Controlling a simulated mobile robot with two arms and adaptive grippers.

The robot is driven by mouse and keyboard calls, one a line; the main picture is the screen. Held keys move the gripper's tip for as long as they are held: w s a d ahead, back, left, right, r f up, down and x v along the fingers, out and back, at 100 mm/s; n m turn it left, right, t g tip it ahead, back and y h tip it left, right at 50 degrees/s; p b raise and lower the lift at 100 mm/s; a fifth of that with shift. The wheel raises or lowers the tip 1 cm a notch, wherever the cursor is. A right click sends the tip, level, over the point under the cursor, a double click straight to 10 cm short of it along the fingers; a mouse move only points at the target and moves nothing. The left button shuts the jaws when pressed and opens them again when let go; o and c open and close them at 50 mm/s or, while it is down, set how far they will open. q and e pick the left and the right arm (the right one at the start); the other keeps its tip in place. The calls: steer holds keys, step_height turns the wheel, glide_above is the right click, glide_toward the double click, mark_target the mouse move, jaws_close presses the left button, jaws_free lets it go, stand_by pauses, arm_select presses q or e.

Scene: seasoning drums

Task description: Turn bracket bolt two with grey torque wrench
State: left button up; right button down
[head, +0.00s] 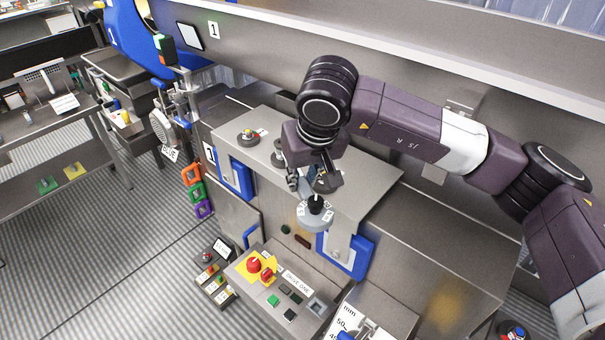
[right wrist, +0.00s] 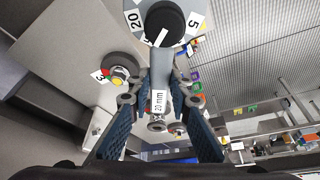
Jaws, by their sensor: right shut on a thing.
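My right gripper (head: 312,185) hangs over the grey bracket plate and is shut on the grey torque wrench. One bolt (head: 249,135) stands on the plate's far left; another (head: 278,156) is partly hidden by my gripper. In the right wrist view a bolt (right wrist: 118,77) beside a "3" label shows left of the wrench. I cannot make out a "2" label.
A control panel (head: 285,285) with red knobs and green and black buttons stands in front of the bracket. A steel wall (head: 260,60) rises behind. The ribbed floor at left is clear.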

steer(key=shift+f, duration=0.6)
steer(key=shift+a+r+p, duration=0.1)
steer(key=shift+a+p, duration=0.15)
steer(key=shift+p, duration=0.1)
steer(key=w+a+m+h+p, duration=0.1)
steer(key=a+m+h, duration=0.2)
steer(key=a+m, duration=0.6)
steer(key=shift+w+a, duration=0.25)
steer(key=shift+a, duration=0.55)
